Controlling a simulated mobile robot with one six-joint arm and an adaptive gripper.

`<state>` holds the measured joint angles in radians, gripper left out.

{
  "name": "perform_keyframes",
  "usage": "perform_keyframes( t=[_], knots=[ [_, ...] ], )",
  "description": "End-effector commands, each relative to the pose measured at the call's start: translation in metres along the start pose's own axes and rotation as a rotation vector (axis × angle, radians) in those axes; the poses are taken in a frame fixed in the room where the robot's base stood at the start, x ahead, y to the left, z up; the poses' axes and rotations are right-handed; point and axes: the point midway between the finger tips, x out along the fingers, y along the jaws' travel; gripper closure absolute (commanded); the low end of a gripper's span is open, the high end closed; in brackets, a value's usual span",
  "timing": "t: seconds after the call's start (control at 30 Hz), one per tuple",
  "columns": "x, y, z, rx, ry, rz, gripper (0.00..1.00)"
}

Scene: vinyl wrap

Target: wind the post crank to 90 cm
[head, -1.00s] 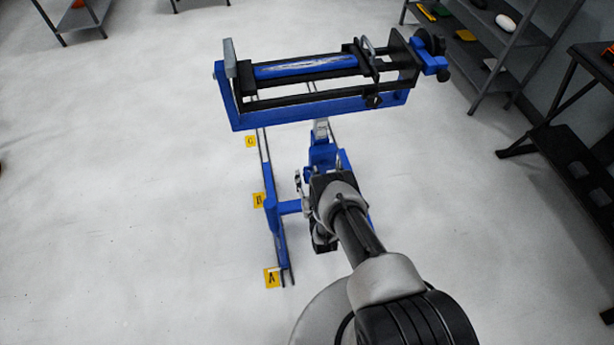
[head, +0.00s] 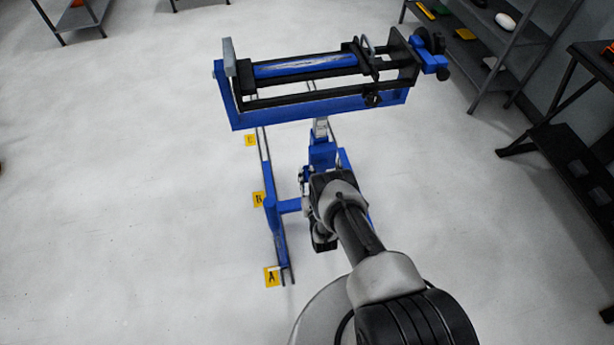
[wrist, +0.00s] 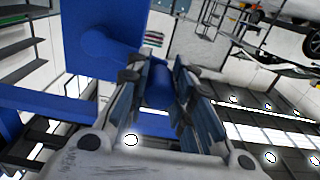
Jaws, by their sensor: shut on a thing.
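The blue post (head: 322,155) stands on the rail base, with a pale grey inner section (head: 320,128) rising from it to the blue and black roller frame (head: 310,108). My gripper (wrist: 158,82) is shut on the blue crank handle (wrist: 159,92), a short round grip between the two fingers in the wrist view. A blue block (wrist: 102,35) of the post side fills the upper left there. In the head view my wrist hides most of the crank, and any height marks are too small to read.
Yellow markers A (head: 272,277), B (head: 258,199) and C (head: 251,140) lie along the floor rail (head: 281,243). Shelves (head: 490,50) and a dark table (head: 570,140) stand at the right.

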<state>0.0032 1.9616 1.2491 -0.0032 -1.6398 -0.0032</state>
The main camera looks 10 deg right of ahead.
Motion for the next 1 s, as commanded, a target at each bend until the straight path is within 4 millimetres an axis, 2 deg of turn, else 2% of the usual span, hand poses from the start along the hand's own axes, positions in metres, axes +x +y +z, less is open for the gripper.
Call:
perform_keyframes(
  t=[0.43,0.8,0.83,1.0],
  knots=[
    [0.0,0.001,0.029,-0.371,-0.005,0.0,1.0],
    [0.0,0.002,0.03,-0.404,-0.007,0.0,1.0],
    [0.0,0.002,0.03,-0.404,-0.007,0.0,0.77],
    [0.0,0.002,0.03,-0.403,-0.006,0.0,0.66]
  ],
)
